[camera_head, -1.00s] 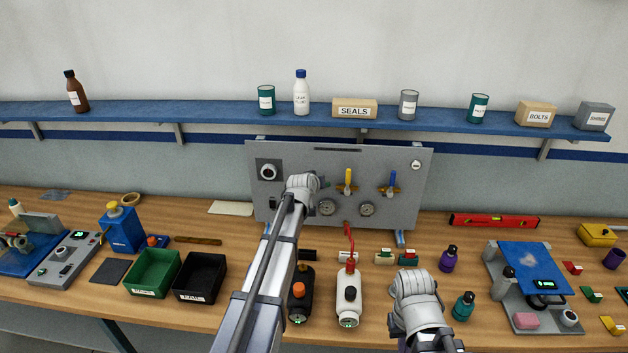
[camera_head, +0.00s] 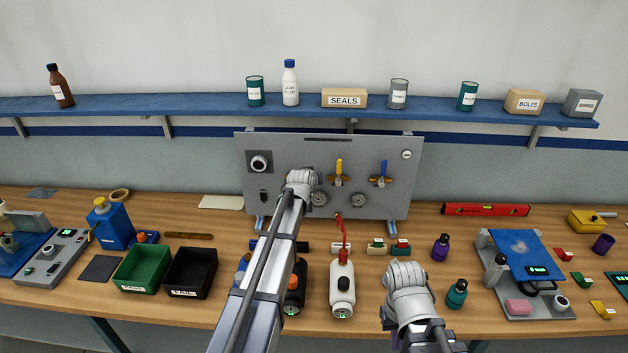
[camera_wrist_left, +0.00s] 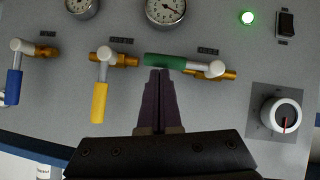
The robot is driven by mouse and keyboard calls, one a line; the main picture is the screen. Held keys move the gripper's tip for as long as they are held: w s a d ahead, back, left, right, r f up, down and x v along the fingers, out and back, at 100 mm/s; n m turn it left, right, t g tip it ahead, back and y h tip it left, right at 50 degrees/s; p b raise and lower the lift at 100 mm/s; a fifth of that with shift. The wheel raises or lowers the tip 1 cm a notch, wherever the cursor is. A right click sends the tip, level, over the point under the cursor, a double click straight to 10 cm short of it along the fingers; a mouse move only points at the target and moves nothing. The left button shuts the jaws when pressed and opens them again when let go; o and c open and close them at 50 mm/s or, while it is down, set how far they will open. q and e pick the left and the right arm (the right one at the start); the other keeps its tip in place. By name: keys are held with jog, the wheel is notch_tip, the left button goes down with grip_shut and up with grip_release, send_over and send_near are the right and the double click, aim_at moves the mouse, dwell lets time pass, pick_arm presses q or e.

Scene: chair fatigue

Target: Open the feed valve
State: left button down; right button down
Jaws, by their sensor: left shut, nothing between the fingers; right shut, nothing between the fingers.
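The grey valve panel (camera_head: 290,145) stands at the back of the bench. Its yellow-handled valve (camera_head: 339,170) and blue-handled valve (camera_head: 381,174) show in the head view; my left arm hides the green one. In the left wrist view, the green handle (camera_wrist_left: 165,61) lies nearly along its brass pipe. The yellow handle (camera_wrist_left: 99,103) and blue handle (camera_wrist_left: 14,86) stand across theirs. The valve labels are too small to read. My left gripper (camera_wrist_left: 163,73) is shut and empty, its tips at the green handle; contact is unclear. My right gripper (camera_head: 408,292) is shut, above the bench front, fingers mostly hidden.
The panel also has gauges (camera_wrist_left: 166,8), a round knob (camera_wrist_left: 281,115), a black switch (camera_wrist_left: 286,23) and a lit green lamp (camera_wrist_left: 247,18). A white bottle (camera_head: 342,289) with a red part above it stands between my arms. A blue shelf (camera_head: 210,108) runs above the panel.

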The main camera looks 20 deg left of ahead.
dwell(0.3)
pick_arm(q)
jog(key=s+d+r+p, duration=0.2)
jog(key=s+r+p, duration=0.7)
jog(key=shift+r, duration=0.25)
jog(key=shift+d+f, duration=0.1)
